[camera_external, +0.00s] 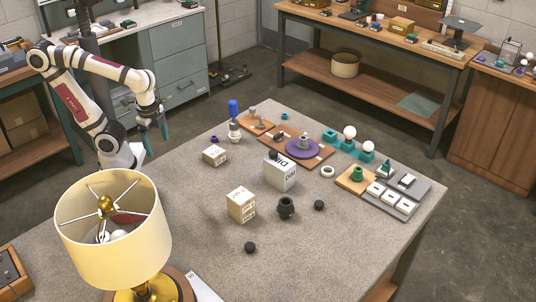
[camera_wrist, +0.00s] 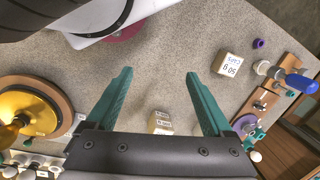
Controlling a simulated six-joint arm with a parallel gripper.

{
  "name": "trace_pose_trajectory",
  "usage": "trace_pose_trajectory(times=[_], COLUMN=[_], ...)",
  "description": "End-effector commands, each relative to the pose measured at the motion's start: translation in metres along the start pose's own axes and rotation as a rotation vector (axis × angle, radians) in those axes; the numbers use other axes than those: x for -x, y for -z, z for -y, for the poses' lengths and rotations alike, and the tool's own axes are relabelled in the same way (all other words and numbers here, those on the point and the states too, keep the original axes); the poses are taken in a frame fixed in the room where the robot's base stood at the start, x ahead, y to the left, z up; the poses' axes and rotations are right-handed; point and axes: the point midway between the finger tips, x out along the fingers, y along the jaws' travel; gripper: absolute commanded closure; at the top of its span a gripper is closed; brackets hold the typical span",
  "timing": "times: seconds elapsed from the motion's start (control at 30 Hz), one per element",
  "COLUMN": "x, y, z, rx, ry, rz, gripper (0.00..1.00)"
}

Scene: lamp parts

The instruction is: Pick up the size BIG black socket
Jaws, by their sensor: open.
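A large dark black socket (camera_external: 286,207) stands on the grey table in the external view, right of a cream box. It is clearly larger than the small black pieces on the table, one to its right (camera_external: 319,205) and one in front of it (camera_external: 250,247). My gripper (camera_external: 153,122) is open and empty at the far left, raised and well away from the socket. Its two teal fingers are spread wide in the wrist view (camera_wrist: 158,73), with bare table between them. I cannot make out the black socket in the wrist view.
A lamp with a cream shade (camera_external: 112,228) stands tall at the front left. A cream box (camera_external: 241,205) and a white box (camera_external: 280,172) stand near the socket. Boards with parts, including a purple disc (camera_external: 303,151), line the far side. The front middle of the table is mostly clear.

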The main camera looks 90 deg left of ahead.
Motion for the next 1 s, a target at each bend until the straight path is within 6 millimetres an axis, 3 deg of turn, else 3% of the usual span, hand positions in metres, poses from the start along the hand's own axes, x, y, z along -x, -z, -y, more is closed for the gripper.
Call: trace_pose_trajectory(times=[0.07, 0.17, 0.27, 0.3, 0.37, 0.4, 0.5, 0.6, 0.7, 0.77, 1.0], x=[0.0, 0.003, 0.008, 0.009, 0.005, -0.001, -0.029, -0.064, -0.09, -0.098, -0.139], y=[0.002, 0.032, 0.105, 0.144, 0.202, 0.24, 0.32, 0.367, 0.389, 0.394, 0.399], z=[-0.001, -0.015, -0.034, -0.036, -0.029, -0.019, 0.021, 0.063, 0.091, 0.099, 0.096], rx=[-0.008, -0.1, -0.27, -0.33, -0.397, -0.426, -0.438, -0.414, -0.389, -0.382, -0.381], ry=[-0.013, -0.16, -0.438, -0.54, -0.649, -0.686, -0.663, -0.544, -0.438, -0.404, -0.392], rz=[0.0, -0.02, -0.161, -0.266, -0.455, -0.594, -0.918, -1.135, -1.24, -1.266, -1.274], gripper=[0.14, 0.14, 0.14, 0.14, 0.14, 0.14, 0.14, 0.14, 0.14, 0.14, 0.14])
